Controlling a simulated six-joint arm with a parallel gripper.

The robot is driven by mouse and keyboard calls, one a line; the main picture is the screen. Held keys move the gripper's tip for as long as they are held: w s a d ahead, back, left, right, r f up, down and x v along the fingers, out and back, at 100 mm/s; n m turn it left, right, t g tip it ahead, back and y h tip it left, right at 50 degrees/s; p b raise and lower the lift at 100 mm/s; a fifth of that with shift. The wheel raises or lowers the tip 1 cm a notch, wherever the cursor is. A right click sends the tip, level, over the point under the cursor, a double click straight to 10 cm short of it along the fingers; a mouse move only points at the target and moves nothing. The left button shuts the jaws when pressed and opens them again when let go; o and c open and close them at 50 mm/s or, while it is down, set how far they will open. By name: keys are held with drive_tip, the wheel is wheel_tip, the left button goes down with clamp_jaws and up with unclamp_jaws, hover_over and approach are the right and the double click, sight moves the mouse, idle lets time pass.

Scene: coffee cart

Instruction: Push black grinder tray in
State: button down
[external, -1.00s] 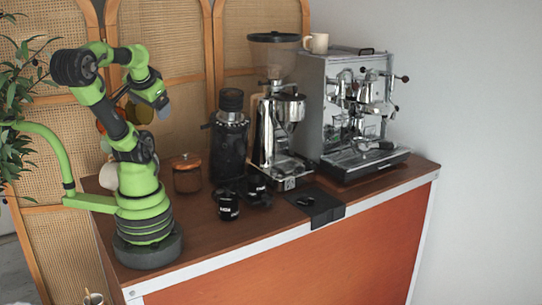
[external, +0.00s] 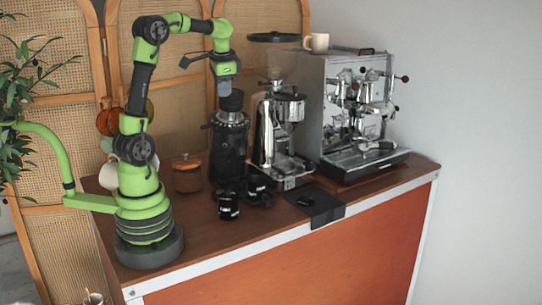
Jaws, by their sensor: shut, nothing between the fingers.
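The black grinder (external: 229,140) stands upright on the brown counter in the external view, left of the chrome grinder. Its tray cannot be clearly told apart from the dark parts around its base, and black cups partly cover that area. My gripper (external: 224,90) is shut and empty, pointing down right at the top of the black grinder. Whether it touches the grinder's top cannot be told from this view.
Black cups (external: 228,206) stand in front of the black grinder. A glass jar (external: 187,174) is to its left. The chrome grinder (external: 275,140) and espresso machine (external: 350,110) stand to the right. A black mat (external: 316,204) lies at the front edge.

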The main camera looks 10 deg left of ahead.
drive_tip(key=d+f+m+g+y, duration=0.2)
drive_tip(key=d+f+m, duration=0.55)
drive_tip(key=d, duration=0.75)
drive_tip(key=s+d+f+m+y, duration=0.1)
drive_tip(key=s+d+f, duration=0.3)
drive_tip(key=f, duration=0.2)
drive_tip(key=s+d+f+m, duration=0.2)
drive_tip(key=s+d+f, duration=0.15)
drive_tip(key=f, duration=0.35)
drive_tip(key=shift+n, duration=0.25)
drive_tip(key=x, duration=0.6)
drive_tip(key=w+x, duration=0.1)
drive_tip(key=x, duration=0.2)
drive_tip(key=shift+a+f, duration=0.1)
drive_tip(key=shift+f, duration=0.2)
drive_tip(key=shift+w+a+r, duration=0.2)
drive_tip(key=shift+a+r, duration=0.05)
drive_tip(key=shift+a, duration=0.15)
drive_tip(key=shift+w+a, duration=0.25)
drive_tip(key=shift+a, duration=0.4)
drive_tip(key=shift+w+a, duration=0.2)
drive_tip(key=shift+a, duration=0.5)
